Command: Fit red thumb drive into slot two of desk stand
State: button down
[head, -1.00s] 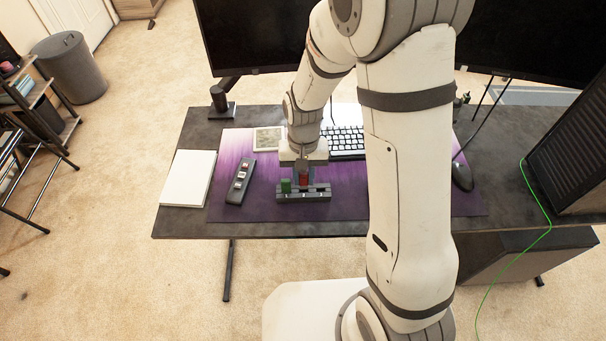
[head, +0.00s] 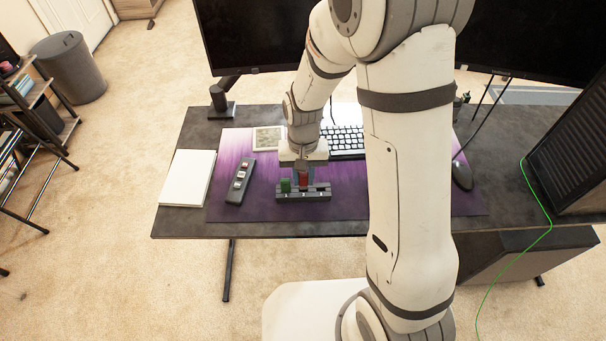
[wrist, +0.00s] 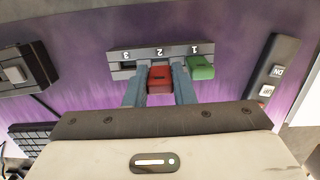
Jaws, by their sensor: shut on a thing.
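The red thumb drive (wrist: 160,80) is between the fingers of my gripper (wrist: 159,88), which is shut on it. In the wrist view it lines up with the number 2 on the grey desk stand (wrist: 125,56). In the head view the drive (head: 304,179) stands upright at the middle of the stand (head: 318,194). Its lower end is hidden, so I cannot tell how deep it sits. A green drive (wrist: 200,68) is at slot one; it also shows in the head view (head: 285,185). Slot three looks empty.
A white pad (head: 187,178), a keyboard (head: 345,140) and a mouse (head: 461,176) are also on the desk. The mat in front of the stand is clear.

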jog(key=shift+f+b, duration=0.9)
jog(key=shift+f, duration=0.35)
jog(key=c, duration=1.1)
grip_release()
jog(key=shift+c, duration=0.2)
notch_tip(320, 180, up, 8)
jog(key=w, duration=0.1)
jog(key=s+d+r+t+p, duration=0.1)
jog(key=s+d+r+t, duration=0.3)
jog(key=s+d+r, duration=0.8)
jog(key=shift+s+r, duration=0.5)
jog(key=shift+r, duration=0.45)
